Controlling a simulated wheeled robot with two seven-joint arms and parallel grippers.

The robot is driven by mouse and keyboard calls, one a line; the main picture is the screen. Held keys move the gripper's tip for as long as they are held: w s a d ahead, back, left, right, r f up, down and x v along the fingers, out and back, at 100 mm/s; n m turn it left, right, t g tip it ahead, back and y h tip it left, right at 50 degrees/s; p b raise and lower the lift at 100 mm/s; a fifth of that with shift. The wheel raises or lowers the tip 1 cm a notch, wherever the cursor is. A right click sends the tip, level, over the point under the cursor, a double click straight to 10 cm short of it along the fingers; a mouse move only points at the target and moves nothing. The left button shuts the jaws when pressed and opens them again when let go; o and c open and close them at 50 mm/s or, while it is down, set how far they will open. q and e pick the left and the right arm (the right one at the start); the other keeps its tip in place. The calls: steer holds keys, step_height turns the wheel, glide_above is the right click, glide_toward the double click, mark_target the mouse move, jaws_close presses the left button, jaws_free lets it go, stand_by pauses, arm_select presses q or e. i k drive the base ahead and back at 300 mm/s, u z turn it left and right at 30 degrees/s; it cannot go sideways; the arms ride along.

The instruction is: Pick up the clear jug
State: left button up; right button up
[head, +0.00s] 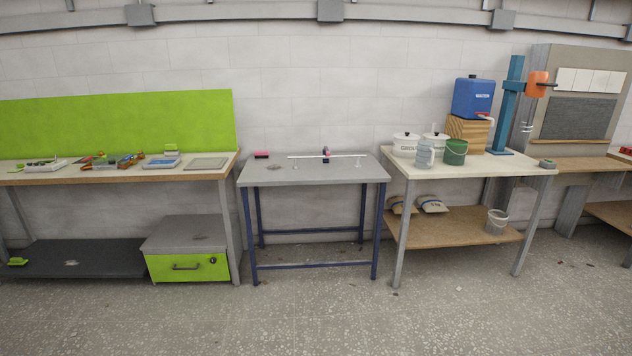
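The clear jug (425,154) is a pale, see-through vessel standing upright near the front of the right-hand table (510,168). It stands in front of two white lidded pots and just left of a green bucket (455,151). Whether it touches them cannot be told from here. Neither of my grippers shows in the head view, and the jug is some way off across the floor.
A blue water container (473,98) sits on a wooden block (468,130) behind the bucket. A teal post (510,100) rises at right. A grey table (315,172) stands left of the jug's table, with a narrow gap between. The floor (330,318) in front is clear.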

mark_target(425, 151)
steer(key=u, duration=0.05)
steer(key=i, duration=2.35)
steer(key=z, duration=0.3)
